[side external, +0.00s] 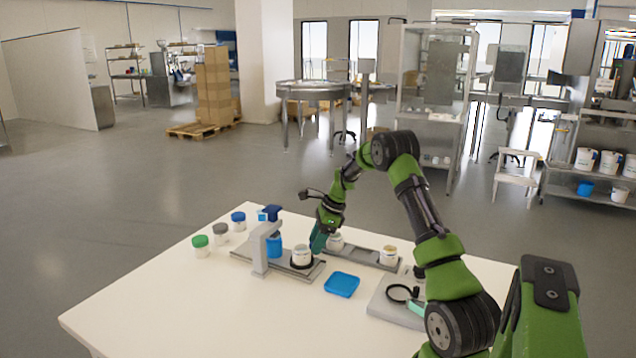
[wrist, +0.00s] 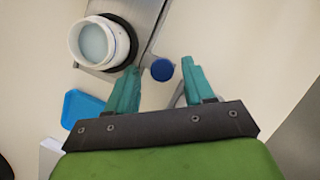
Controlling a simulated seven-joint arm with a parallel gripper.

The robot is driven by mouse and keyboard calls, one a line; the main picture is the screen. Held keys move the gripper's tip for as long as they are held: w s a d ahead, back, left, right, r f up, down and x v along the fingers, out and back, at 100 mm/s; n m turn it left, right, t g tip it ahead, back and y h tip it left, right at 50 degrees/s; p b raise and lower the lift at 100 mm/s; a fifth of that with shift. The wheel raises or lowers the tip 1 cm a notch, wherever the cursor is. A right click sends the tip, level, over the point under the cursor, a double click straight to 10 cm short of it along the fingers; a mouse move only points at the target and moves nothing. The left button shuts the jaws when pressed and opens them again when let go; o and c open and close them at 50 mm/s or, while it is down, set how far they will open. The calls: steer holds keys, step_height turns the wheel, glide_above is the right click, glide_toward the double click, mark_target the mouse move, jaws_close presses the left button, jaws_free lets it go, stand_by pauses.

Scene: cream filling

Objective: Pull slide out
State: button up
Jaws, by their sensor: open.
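The slide (side external: 315,272) is a flat metal plate under the grey stand (side external: 265,247). A white open jar (side external: 302,257) sits on it in a black ring. In the wrist view the jar (wrist: 100,43) and part of the metal plate (wrist: 148,20) show at upper left. A round blue knob (wrist: 162,70) lies beside the plate's edge; I cannot tell whether it is attached. My gripper (side external: 318,243) is just behind and right of the jar, pointing down. In the wrist view its teal fingers (wrist: 160,74) are apart, with the knob appearing between them and nothing gripped.
A blue container (side external: 274,246) stands by the stand. Lidded jars, including a green-lidded one (side external: 201,246), stand at left. A blue square tray (side external: 341,284) lies in front. A second metal strip (side external: 365,257) bears jars at right. The table's (side external: 190,300) front left is clear.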

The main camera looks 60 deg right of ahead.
steer(key=v, duration=1.7)
steer(key=shift+f, duration=0.1)
steer(key=s+a+r+n+t, duration=0.1)
steer(key=s+a+n, duration=0.3)
steer(key=a+n, duration=0.4)
steer(key=s+a+r+n+t, duration=0.1)
steer(key=s+a+n, duration=0.3)
steer(key=a, duration=1.4)
steer(key=s+a+r+n+t, duration=0.1)
steer(key=s+a+r+n, duration=0.2)
steer(key=a+n, duration=1)
steer(key=shift+s+a+r+t, duration=0.35)
steer(key=shift+s+a, duration=0.2)
steer(key=shift+s, duration=0.3)
